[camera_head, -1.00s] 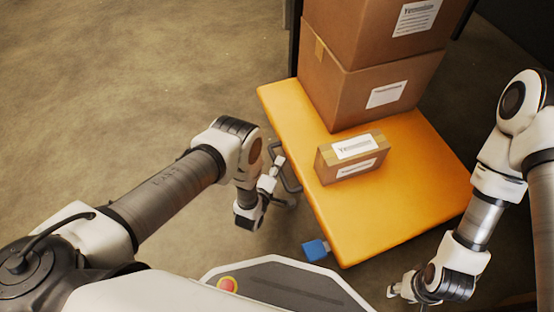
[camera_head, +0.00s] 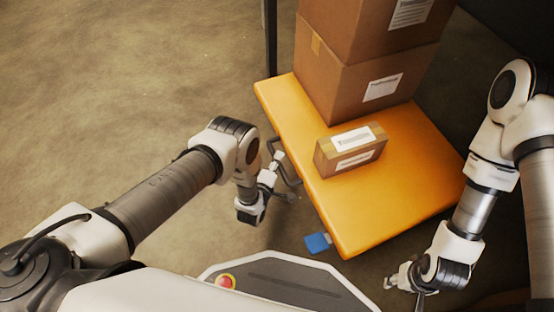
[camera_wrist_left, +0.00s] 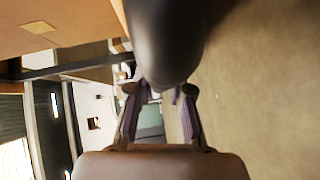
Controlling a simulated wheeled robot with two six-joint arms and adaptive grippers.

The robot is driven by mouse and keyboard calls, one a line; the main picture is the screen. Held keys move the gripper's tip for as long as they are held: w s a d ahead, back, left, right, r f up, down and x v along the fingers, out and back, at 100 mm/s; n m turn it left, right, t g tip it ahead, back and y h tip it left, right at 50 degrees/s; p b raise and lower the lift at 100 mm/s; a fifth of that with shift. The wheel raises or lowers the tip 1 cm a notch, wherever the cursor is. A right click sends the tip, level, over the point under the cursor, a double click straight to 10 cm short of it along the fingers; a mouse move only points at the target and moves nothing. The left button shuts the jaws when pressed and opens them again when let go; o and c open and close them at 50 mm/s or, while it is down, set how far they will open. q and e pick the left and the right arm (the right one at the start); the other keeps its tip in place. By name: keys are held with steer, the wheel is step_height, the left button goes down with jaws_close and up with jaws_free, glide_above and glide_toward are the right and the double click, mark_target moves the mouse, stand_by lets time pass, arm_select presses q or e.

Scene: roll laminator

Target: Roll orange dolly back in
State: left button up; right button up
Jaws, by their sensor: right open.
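The orange dolly (camera_head: 400,205) stands in the middle right of the head view, with a dark bar handle (camera_head: 290,176) on its left side. My left gripper (camera_head: 277,160) is at this handle.
Two large stacked cartons (camera_head: 355,90) and a small box (camera_head: 350,152) ride on the dolly. A blue tab (camera_head: 318,243) sticks out at its near corner. A dark post (camera_head: 270,35) stands behind it. The floor at left (camera_head: 120,70) is clear.

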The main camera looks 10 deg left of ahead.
arm_select(q)
steer(key=shift+o, duration=1.1)
steer(key=s+a+r, duration=0.1)
steer(key=s, duration=0.6)
steer(key=shift+s, duration=0.2)
